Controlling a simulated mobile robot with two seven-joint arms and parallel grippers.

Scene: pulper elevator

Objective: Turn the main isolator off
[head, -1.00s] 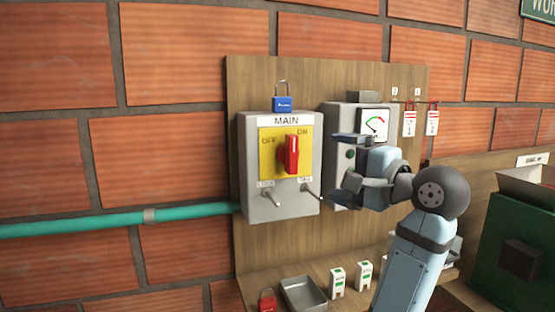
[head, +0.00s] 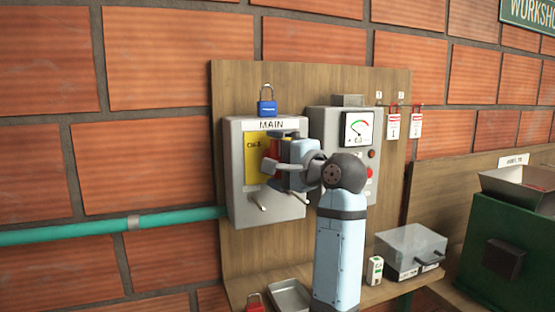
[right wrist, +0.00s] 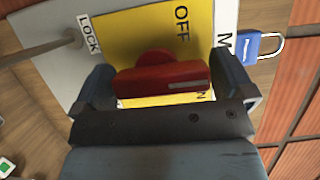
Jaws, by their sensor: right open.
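The main isolator (head: 238,190) is a grey box on the wooden board, labelled MAIN, with a yellow plate (head: 253,150) marked OFF. Its red handle (right wrist: 160,80) shows in the right wrist view between the fingers, and in the head view it is mostly hidden behind my right gripper. My right gripper (head: 270,155) is open, with one finger on either side of the handle; I cannot tell whether they touch it. In the right wrist view, the right gripper (right wrist: 172,90) spans the handle. My left gripper is not in view.
Red-and-white tags (head: 393,126) hang at the right. A metal tray (head: 290,296) and a clear box (head: 411,248) lie on the shelf below.

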